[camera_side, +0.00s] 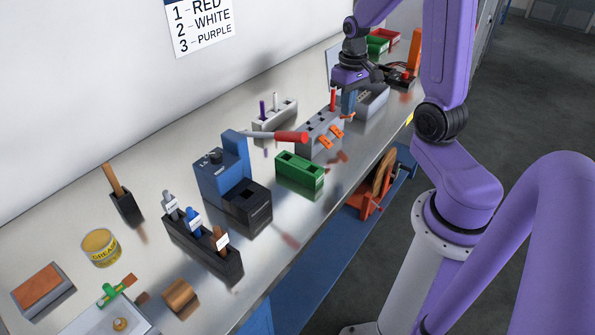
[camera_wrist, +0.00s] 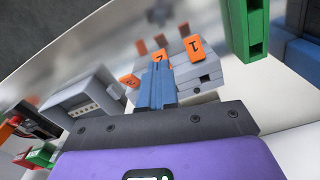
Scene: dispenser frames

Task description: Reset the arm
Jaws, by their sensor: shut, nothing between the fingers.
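My purple arm reaches in from the right in the side view. My gripper (camera_side: 348,112) points down beside a grey slotted block (camera_side: 315,141) that bears orange number tags. Its blue fingers are closed together with nothing between them. In the wrist view my gripper (camera_wrist: 158,62) shows as two blue fingers side by side, with the grey block (camera_wrist: 206,72) just beyond them. I cannot tell whether the fingers touch the block.
Red and green bins (camera_side: 376,46) lie behind. Bench space left of the dispenser is partly clear.

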